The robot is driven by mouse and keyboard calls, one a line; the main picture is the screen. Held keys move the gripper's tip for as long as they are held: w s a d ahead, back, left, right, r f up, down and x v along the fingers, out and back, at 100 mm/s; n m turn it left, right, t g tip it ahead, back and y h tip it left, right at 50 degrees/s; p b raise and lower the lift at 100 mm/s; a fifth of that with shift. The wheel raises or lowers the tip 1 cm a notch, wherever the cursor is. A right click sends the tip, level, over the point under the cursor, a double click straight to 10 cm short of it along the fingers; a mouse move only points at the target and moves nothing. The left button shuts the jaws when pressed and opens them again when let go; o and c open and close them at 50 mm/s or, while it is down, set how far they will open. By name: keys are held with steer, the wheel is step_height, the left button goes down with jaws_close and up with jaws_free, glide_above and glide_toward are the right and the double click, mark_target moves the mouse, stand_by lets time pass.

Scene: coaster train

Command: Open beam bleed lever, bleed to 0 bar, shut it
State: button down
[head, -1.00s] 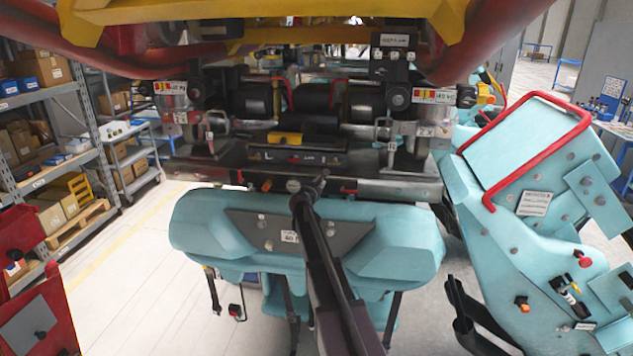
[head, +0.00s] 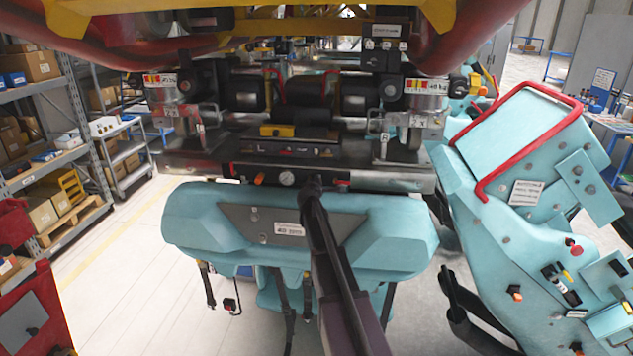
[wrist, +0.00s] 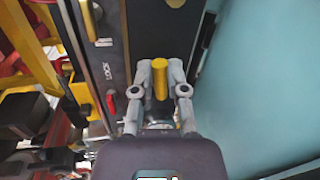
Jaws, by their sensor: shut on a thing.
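The dark beam (head: 400,181) runs across the head view above the teal seat row, with a small round pressure gauge (head: 286,178) on its front. The gauge reading is too small to tell. My gripper (head: 313,184) is at the beam, just right of the gauge, and hides what it holds there. In the wrist view, the fingers of my gripper (wrist: 160,80) are shut on a yellow cylindrical handle (wrist: 159,78), which I take for the bleed lever. I cannot tell how far the lever is turned.
The teal seat row (head: 195,225) is close below my arm. A teal seat with a red bar (head: 525,150) stands right. Shelving (head: 50,130) is at left.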

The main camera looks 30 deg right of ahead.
steer(key=shift+f+m, duration=0.25)
steer(key=shift+m, duration=0.45)
steer(key=c, duration=0.7)
jaws_free()
steer(key=shift+w, duration=0.1)
steer(key=shift+o, duration=0.2)
steer(key=shift+f, duration=0.1)
